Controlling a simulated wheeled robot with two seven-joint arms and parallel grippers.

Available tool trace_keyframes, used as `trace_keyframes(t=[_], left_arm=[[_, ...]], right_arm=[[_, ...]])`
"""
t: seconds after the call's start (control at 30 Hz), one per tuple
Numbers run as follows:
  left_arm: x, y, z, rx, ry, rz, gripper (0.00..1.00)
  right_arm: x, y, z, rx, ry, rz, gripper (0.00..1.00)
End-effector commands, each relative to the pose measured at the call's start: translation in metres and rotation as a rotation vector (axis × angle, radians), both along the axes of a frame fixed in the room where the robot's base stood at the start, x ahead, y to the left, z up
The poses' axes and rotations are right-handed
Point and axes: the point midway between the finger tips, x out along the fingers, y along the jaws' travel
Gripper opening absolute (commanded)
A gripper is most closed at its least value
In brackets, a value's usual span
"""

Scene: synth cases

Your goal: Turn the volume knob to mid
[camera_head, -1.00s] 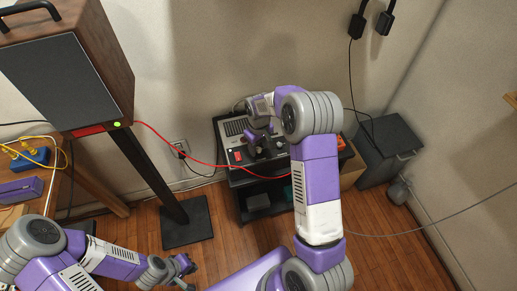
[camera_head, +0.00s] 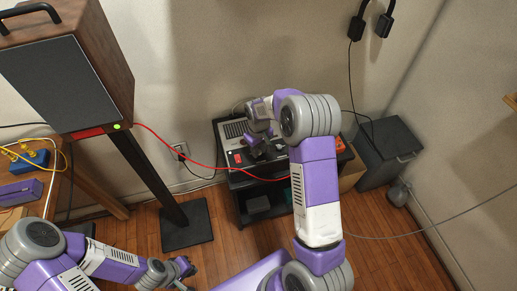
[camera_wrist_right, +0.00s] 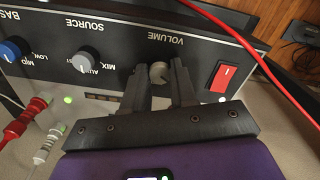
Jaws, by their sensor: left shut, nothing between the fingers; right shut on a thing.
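The volume knob (camera_wrist_right: 160,73) is a small pale grey knob on the black front panel of an amplifier (camera_wrist_right: 120,45), under the label VOLUME, which appears upside down in the right wrist view. My right gripper (camera_wrist_right: 160,85) is shut on the knob, with one dark finger on each side of it. The fingers partly cover the knob, and I cannot read its pointer clearly. In the head view my right gripper (camera_head: 263,150) is at the amplifier (camera_head: 232,131), largely hidden by my own arm. My left gripper (camera_head: 188,272) is shut and empty, low over the wooden floor.
A lit red switch (camera_wrist_right: 223,77) sits beside the volume knob, with a red cable (camera_wrist_right: 235,35) passing near. A grey source knob (camera_wrist_right: 86,60) and a blue knob (camera_wrist_right: 14,48) are on the same panel. A speaker (camera_head: 70,70) on a black stand is at the left.

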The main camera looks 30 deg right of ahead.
Motion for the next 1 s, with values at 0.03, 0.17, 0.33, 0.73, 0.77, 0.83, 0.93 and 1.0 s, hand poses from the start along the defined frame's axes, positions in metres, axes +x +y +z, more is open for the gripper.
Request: trace_keyframes(t=[0.03,0.17,0.33,0.73,0.77,0.83,0.93,1.0], left_arm=[[0.000,0.000,0.002,0.000,0.000,0.000,0.00],[0.000,0.000,0.006,0.000,0.000,0.000,0.00],[0.000,0.000,0.014,0.000,0.000,0.000,0.00],[0.000,0.000,0.036,0.000,0.000,0.000,0.00],[0.000,0.000,0.037,0.000,0.000,0.000,0.00],[0.000,0.000,0.041,0.000,0.000,0.000,0.00],[0.000,0.000,0.045,0.000,0.000,0.000,0.00],[0.000,0.000,0.048,0.000,0.000,0.000,0.00]], right_arm=[[0.000,0.000,0.001,0.000,0.000,-0.015,0.00],[0.000,0.001,0.001,0.000,0.001,-0.074,0.00],[0.000,0.001,0.002,0.000,0.001,-0.201,0.00],[0.000,0.000,0.002,-0.001,0.000,-0.578,0.00],[0.000,0.000,0.002,-0.001,0.000,-0.606,0.00],[0.000,0.001,0.002,-0.001,0.000,-0.668,0.00],[0.000,0.000,0.002,-0.001,0.000,-0.750,0.00],[0.000,0.000,0.002,-0.001,-0.001,-0.803,0.00]])
